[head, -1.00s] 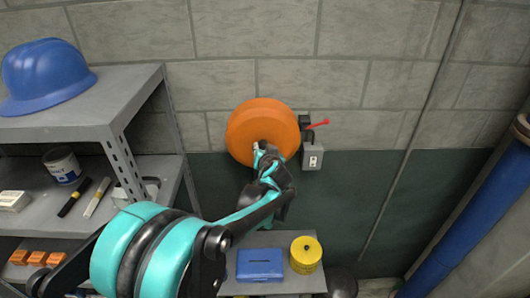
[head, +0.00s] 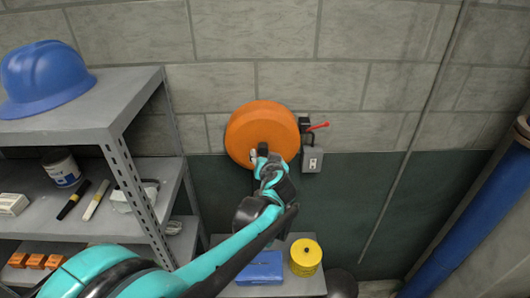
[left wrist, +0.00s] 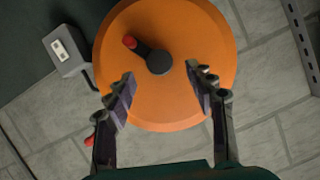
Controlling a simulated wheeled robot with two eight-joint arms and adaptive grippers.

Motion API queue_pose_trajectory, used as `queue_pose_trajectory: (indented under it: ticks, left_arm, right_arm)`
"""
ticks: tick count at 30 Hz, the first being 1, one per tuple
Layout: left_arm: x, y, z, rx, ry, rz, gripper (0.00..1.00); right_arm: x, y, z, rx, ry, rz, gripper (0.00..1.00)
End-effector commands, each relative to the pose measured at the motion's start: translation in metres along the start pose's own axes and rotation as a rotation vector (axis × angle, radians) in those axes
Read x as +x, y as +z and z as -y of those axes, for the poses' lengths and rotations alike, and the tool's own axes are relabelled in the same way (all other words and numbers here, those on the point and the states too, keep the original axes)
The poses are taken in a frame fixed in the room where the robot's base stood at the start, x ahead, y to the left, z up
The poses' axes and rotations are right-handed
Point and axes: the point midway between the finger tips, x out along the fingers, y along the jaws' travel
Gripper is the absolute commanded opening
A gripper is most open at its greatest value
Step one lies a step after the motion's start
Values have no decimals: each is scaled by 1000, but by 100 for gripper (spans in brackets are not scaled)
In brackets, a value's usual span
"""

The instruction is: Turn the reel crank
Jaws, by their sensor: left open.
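The orange reel (head: 262,124) is a round disc mounted on the block wall; it also fills the upper middle of the left wrist view (left wrist: 190,108). Its crank (left wrist: 145,52) is a short dark arm running from the dark hub (left wrist: 158,62) to a red-tipped knob (left wrist: 130,42), up and left of the hub. In the head view the crank is hidden or too small to tell. My left gripper (head: 260,154) is in front of the reel's lower part. In the left wrist view the left gripper (left wrist: 164,82) is open and empty, its fingers apart, with the hub between and beyond them.
A grey switch box (head: 312,160) and a red lever (head: 319,126) are on the wall right of the reel. A metal shelf (head: 120,150) with a blue helmet (head: 45,75) stands left. Below are a blue box (head: 260,268) and a yellow canister (head: 306,256).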

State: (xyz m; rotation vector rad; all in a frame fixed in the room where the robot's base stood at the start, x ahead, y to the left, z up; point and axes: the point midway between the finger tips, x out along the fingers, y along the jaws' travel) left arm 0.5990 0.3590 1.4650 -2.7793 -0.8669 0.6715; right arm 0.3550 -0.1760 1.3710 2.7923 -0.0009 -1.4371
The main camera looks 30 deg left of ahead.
Motion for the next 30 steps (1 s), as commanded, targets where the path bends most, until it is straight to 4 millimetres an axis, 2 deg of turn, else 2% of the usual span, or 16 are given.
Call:
queue_pose_trajectory:
  ticks: [1,6,13,19,23,26,30]
  left_arm:
    - [-12,0,0,1,2,0,55]
    - [-41,0,0,1,1,1,55]
    - [-58,0,0,-1,0,2,55]
    - [-59,0,0,-1,-1,2,55]
    - [-57,1,1,-5,-3,-4,55]
    - [-45,8,3,-49,-18,-65,55]
    - [-21,23,6,-161,-21,-231,55]
  right_arm:
    - [0,0,0,0,0,0,40]
    - [0,0,0,0,0,0,40]
    - [0,0,0,0,0,1,40]
    - [0,0,0,0,0,1,40]
    - [9,-7,0,0,0,9,40]
    - [22,3,0,0,0,9,40]
    - [52,25,0,0,0,9,40]
